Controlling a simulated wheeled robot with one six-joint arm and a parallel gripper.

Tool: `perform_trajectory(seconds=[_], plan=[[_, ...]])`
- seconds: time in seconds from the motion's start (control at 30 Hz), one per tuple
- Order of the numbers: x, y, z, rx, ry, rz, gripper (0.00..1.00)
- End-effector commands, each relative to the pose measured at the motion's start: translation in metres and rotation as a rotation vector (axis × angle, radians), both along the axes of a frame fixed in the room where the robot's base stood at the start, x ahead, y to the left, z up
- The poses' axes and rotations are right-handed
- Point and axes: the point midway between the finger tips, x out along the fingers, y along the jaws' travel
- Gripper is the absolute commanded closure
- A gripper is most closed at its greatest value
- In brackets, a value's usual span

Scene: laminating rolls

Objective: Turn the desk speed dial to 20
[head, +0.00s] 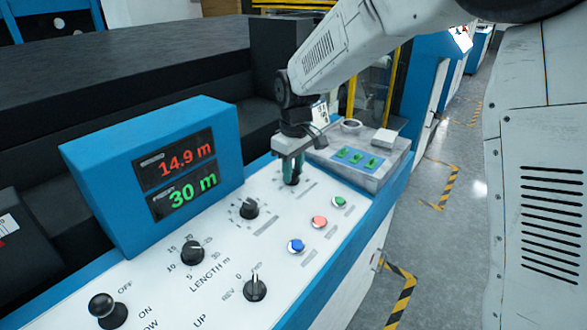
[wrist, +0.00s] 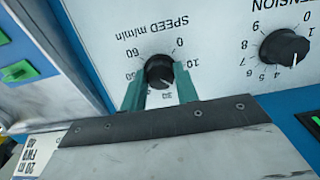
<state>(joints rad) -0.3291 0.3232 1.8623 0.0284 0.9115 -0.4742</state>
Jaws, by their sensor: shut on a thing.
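The black speed dial (wrist: 159,70) sits on the white panel under the label "SPEED m/min", which reads upside down in the wrist view. The scale shows 0 and 10 on its right and 60 on its upper left; the lower numbers are partly hidden by my gripper. A faint pale mark shows on the knob's lower right, but I cannot read its exact setting. My gripper (wrist: 160,92) has its green fingers on either side of the knob, shut on it. In the head view my gripper (head: 291,178) reaches down to the panel's far end and mostly hides the dial.
The tension dial (wrist: 285,48) is beside the speed dial. The length dial (head: 192,252), a lower black switch (head: 255,288) and blue, red and green buttons (head: 319,222) are nearer. A blue display (head: 178,170) reads 14.9 m and 30 m. A grey box (head: 362,158) stands beyond my gripper.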

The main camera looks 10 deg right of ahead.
Motion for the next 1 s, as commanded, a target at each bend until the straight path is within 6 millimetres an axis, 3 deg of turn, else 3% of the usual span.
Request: perform_trajectory(seconds=[0.37,0.4,0.47,0.77,1.0], plan=[[0.000,0.000,0.000,0.000,-0.002,0.004,0.93],[0.000,0.000,0.000,0.000,-0.002,0.003,0.61],[0.000,0.000,0.000,0.000,-0.002,0.003,0.48],[0.000,0.000,0.002,0.000,-0.002,0.003,0.48],[0.000,-0.001,0.035,0.001,-0.004,0.003,0.48]])
